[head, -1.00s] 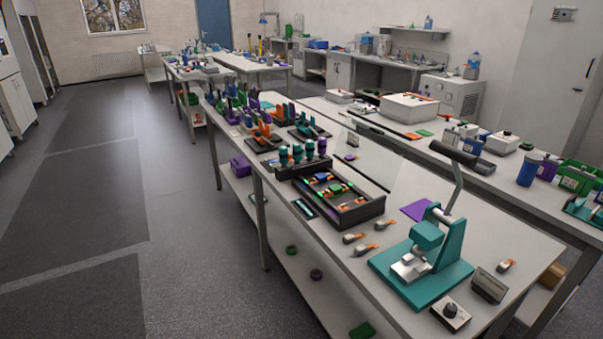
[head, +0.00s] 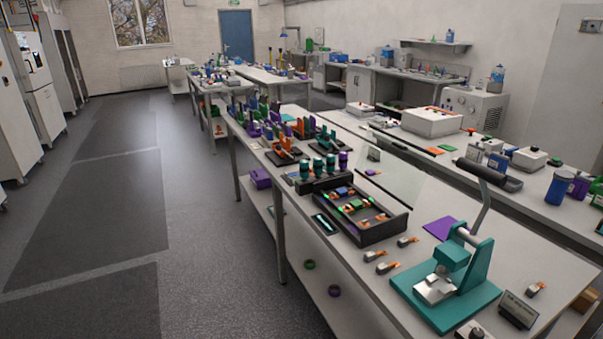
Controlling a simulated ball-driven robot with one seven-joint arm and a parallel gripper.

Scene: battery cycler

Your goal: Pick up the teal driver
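Several upright handles stand in a black rack (head: 322,182) on the near workbench, behind the black tray. Most are teal, such as this teal handle (head: 318,167), and a purple handle (head: 343,160) is at the right end. They look like drivers, but they are too small to tell which one is the teal driver. My gripper is not in view.
The near bench (head: 400,300) carries a black tray (head: 372,233) with coloured parts, a teal lever press (head: 452,275), a purple mat (head: 440,228) and a clear panel (head: 393,183). Coloured racks stand farther back. The grey floor (head: 215,240) at left is clear.

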